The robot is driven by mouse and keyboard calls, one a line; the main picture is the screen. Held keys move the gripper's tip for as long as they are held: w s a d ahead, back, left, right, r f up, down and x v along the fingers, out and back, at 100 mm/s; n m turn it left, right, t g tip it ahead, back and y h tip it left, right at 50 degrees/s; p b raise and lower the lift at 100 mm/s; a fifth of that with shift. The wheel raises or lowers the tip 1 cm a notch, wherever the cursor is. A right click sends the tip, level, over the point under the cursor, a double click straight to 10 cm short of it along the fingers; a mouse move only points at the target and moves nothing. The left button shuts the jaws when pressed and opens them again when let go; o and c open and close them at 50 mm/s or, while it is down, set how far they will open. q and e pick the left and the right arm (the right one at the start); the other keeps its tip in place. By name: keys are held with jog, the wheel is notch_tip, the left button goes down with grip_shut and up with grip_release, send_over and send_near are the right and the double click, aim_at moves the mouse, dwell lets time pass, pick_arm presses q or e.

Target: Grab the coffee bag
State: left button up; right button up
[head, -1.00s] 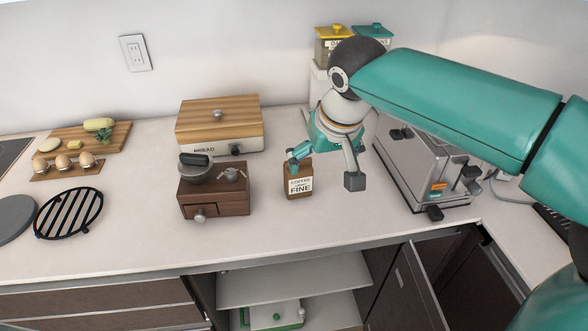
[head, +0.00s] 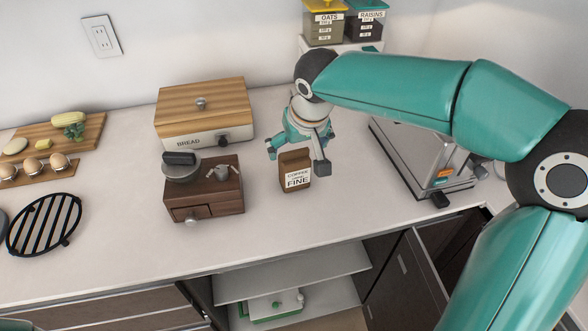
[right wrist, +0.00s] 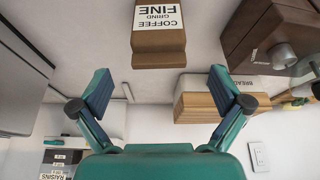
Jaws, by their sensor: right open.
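The coffee bag (head: 295,172) is a small brown bag with a white label reading coffee and fine. It stands upright on the counter, right of the wooden coffee grinder. My right gripper (head: 297,158) is open, with its fingers to either side of the bag in the head view. In the right wrist view the bag (right wrist: 159,32) appears upside down, ahead of the open fingertips (right wrist: 159,88) and centred between them, with a gap. My left gripper is not in view.
The grinder (head: 204,190) stands left of the bag, with a bread box (head: 205,112) behind it. The counter's front edge and an open cabinet lie below.

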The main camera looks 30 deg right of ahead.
aim_at(295, 156)
jog(key=shift+p+x, duration=0.5)
jog(key=shift+x, duration=3.1)
jog(key=shift+r, duration=0.1)
jog(key=c, duration=1.4)
jog(key=shift+c, duration=0.2)
